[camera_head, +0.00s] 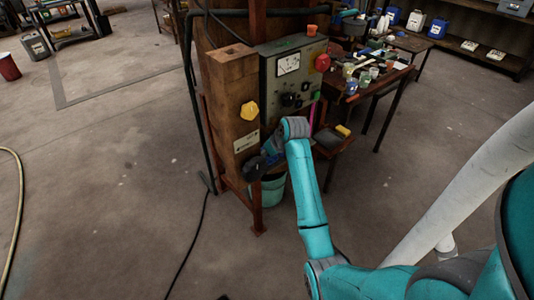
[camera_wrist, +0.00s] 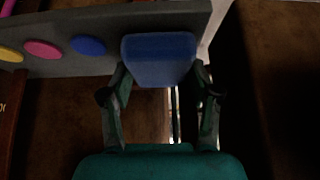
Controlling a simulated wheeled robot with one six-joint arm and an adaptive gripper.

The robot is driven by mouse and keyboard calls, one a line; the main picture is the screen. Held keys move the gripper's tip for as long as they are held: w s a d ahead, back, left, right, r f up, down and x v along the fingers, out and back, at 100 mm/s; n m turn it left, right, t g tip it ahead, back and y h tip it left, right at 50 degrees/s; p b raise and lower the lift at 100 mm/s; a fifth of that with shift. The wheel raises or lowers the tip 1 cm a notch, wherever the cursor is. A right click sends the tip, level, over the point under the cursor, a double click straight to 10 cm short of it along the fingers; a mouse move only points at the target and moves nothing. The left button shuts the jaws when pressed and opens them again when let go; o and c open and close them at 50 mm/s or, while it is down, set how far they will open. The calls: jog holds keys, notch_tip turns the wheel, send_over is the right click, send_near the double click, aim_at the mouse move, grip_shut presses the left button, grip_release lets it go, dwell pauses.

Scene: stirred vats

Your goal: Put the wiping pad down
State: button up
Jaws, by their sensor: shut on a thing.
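In the wrist view my gripper (camera_wrist: 159,78) is shut on a blue, block-shaped wiping pad (camera_wrist: 158,52), with one finger at each side of it. The pad's upper part is in front of a grey plate (camera_wrist: 55,64) that carries coloured discs. I cannot tell whether the pad touches the plate. In the head view my gripper (camera_head: 273,150) is at the front of the machine, below the control panel (camera_head: 284,88). It is small and dark there, and the pad cannot be made out clearly.
A teal bucket (camera_head: 272,190) stands on the floor below my gripper. A small shelf (camera_head: 331,144) with a yellow block (camera_head: 343,130) is to the right. A cluttered table (camera_head: 397,73) is behind. A black cable (camera_head: 190,240) lies on the open floor at left.

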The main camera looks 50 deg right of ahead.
jog(key=shift+f, duration=0.1)
jog(key=o, duration=0.7)
